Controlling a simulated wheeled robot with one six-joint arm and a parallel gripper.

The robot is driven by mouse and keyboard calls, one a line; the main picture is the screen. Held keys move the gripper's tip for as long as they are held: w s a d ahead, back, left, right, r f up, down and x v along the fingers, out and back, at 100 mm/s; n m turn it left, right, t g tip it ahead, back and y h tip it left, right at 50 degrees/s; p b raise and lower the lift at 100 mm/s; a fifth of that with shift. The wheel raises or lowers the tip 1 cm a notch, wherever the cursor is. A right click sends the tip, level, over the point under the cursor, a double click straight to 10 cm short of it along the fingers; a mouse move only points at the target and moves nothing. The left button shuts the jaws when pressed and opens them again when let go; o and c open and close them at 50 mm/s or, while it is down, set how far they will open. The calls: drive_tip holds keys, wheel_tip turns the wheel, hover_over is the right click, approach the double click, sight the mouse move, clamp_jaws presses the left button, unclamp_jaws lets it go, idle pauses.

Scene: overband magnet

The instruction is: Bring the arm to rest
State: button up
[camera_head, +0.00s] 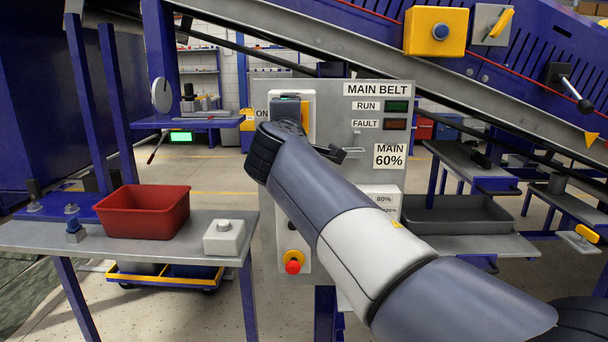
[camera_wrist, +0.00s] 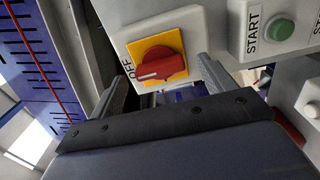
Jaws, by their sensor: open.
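My gripper (camera_wrist: 163,76) is open in the wrist view, its two grey fingers apart with nothing between them. Beyond the fingers is a red rotary knob (camera_wrist: 160,66) on a yellow plate, on a white box. The knob's white mark is on the side nearer the OFF label. How far the fingertips are from the box I cannot tell. In the head view my arm (camera_head: 370,250) reaches from the lower right to the grey MAIN BELT panel (camera_head: 335,92). My wrist end is in front of the panel's upper left, covering most of the switch there; the fingers are not clear.
A green START button (camera_wrist: 281,30) is close by on the right in the wrist view. A red stop button (camera_head: 292,266) is low on the panel. A red bin (camera_head: 143,211) and a white button box (camera_head: 224,237) stand on the left table. A sloping conveyor (camera_head: 480,75) crosses behind.

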drive_tip(key=n+p, duration=1.2)
drive_tip(key=p, duration=0.1)
drive_tip(key=n+p, duration=0.6)
drive_tip(key=p, duration=0.1)
drive_tip(key=shift+s+a+r, duration=0.1)
drive_tip(key=shift+s, duration=0.15)
idle(0.3)
idle(0.4)
